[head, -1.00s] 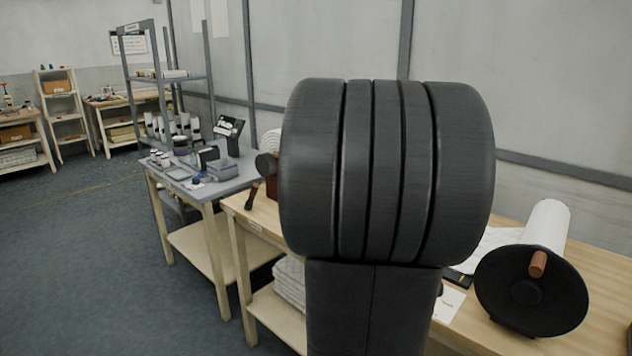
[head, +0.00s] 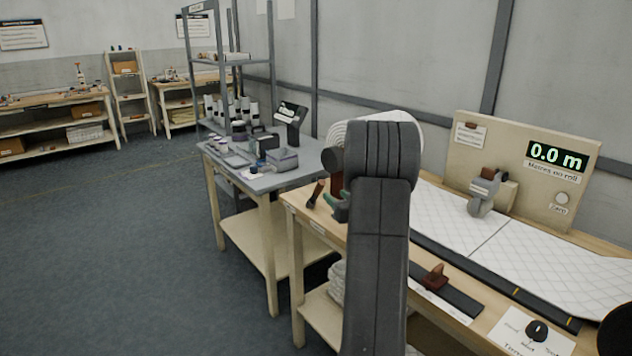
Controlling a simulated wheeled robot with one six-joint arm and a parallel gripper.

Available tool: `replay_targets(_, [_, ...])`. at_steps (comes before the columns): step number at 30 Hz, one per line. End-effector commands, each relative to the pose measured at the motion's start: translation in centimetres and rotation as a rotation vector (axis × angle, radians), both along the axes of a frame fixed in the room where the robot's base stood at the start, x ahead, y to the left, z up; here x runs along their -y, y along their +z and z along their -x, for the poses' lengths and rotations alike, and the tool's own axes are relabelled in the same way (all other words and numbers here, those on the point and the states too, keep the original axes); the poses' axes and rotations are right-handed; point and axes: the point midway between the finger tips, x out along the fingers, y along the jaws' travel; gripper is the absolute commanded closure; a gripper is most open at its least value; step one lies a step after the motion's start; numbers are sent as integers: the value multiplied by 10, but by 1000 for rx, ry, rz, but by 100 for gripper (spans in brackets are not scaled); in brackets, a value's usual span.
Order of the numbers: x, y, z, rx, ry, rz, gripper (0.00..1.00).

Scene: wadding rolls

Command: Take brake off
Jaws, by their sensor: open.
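A brown lever with a dark end (head: 315,193), which looks like the brake, stands at the left end of the bench beside the wadding roll (head: 405,117). The roll is white and mostly hidden behind my arm; a black round end piece (head: 332,160) shows at its left. Teal fingertips of my gripper (head: 335,203) show just right of the lever, low by the roll stand. My gripper is open, and I see nothing in it. It looks apart from the lever, but my arm hides most of the gripper and the stand.
White quilted wadding (head: 460,220) lies along the bench. A backboard (head: 580,190) reads 0.0 m, with a grey clamp-like device (head: 484,193) before it. A brown-handled tool (head: 435,278) and a black knob (head: 537,330) are in front. A grey table (head: 235,170) with small items stands left.

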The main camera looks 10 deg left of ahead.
Motion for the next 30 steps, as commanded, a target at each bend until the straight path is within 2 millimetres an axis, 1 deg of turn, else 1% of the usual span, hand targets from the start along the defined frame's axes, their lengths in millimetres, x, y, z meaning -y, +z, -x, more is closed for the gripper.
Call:
replay_targets(1, [-8,1,-6,1,4,0,55])
replay_targets(9, [-47,1,-49,0,2,1,55])
replay_targets(15, [-69,1,-75,1,0,1,55])
replay_targets(21, [-79,1,-87,1,-1,1,55])
replay_targets(30, [-81,0,-89,-1,-2,1,55])
